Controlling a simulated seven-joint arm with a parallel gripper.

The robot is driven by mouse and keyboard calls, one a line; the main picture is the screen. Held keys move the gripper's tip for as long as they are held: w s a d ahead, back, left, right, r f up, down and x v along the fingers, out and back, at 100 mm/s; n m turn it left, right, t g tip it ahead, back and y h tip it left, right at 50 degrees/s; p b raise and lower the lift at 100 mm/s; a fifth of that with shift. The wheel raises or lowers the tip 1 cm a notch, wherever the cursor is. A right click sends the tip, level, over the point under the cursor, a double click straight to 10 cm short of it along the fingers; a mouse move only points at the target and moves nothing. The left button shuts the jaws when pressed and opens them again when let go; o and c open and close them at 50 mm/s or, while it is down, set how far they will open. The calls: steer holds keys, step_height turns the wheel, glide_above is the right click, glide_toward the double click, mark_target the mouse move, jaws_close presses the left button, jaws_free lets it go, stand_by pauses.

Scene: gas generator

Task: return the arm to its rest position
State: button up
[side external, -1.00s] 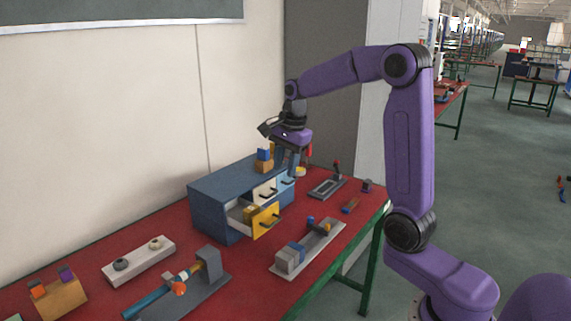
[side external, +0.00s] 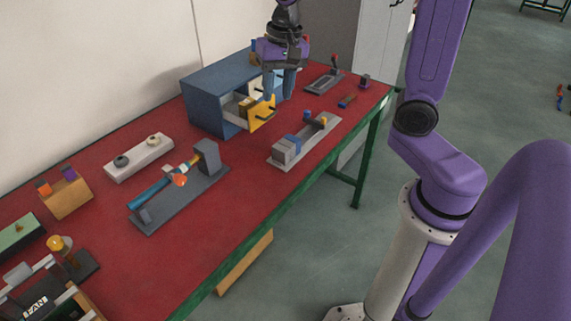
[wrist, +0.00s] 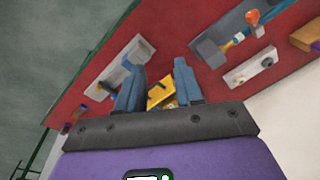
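My gripper (side external: 279,92) points down in the side view, in front of the right part of the blue drawer cabinet (side external: 208,100). Its two fingers are apart with nothing held between them. The upper arm links run out of the top of the side view. In the wrist view my gripper (wrist: 160,88) also shows spread fingers. The yellow drawer front (wrist: 160,92) shows beyond the gap between them. In the side view the yellow-fronted drawer (side external: 263,113) stands pulled out, with a yellowish thing inside. My fingers hide part of the cabinet's right side.
The red table (side external: 237,190) also holds a grey fixture with blue blocks (side external: 287,150), a dark bracket with a blue rod (side external: 180,193), a white two-knob bar (side external: 139,158) and an orange block (side external: 66,196). The space above the table's front is clear.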

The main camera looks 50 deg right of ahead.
steer(key=s+a+f+n, duration=0.1)
steer(key=s+f+n, duration=0.1)
steer(key=s+n, duration=0.7)
steer(key=s+a+f+n+g, duration=0.1)
steer(key=s+a+f+n, duration=0.1)
steer(key=s+n, duration=0.7)
steer(key=s, duration=0.4)
steer(key=shift+s+a+n, duration=0.2)
steer(key=shift+a+n, duration=0.05)
steer(key=shift+n, duration=0.15)
